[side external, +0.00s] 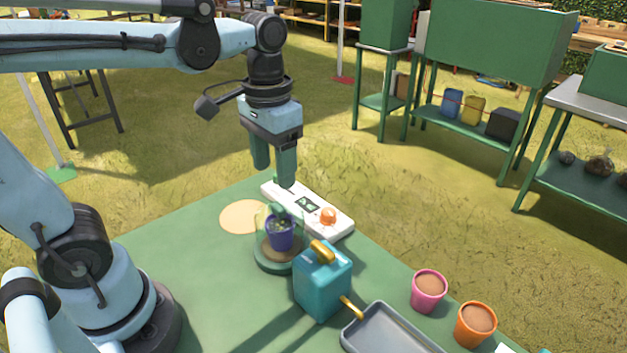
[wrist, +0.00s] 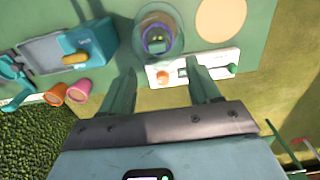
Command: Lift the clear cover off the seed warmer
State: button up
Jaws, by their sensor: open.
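A clear cover (side external: 262,222) appears to stand over a purple pot (side external: 281,236) with a small green plant, on a round green base (side external: 268,263). In the wrist view the cover (wrist: 143,30) is seen from above, around the pot (wrist: 157,42), at top centre. A white panel (side external: 334,226) with a small screen and an orange knob (side external: 328,215) lies just behind it; I cannot tell whether it belongs to the warmer. My gripper (side external: 274,176) is open and empty, pointing down above the panel's far end. In the wrist view its fingers (wrist: 163,70) are spread, apart from the cover.
A teal can (side external: 322,282) with yellow parts stands close right of the base. A grey tray (side external: 390,333), a pink pot (side external: 429,290) and an orange pot (side external: 475,323) are farther right. A flat tan disc (side external: 243,216) lies left. The green table (side external: 190,275) is clear at front left.

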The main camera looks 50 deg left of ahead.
aim_at(278, 206)
jog(key=shift+d+f, duration=0.2)
jog(key=shift+f, duration=3.55)
grip_shut()
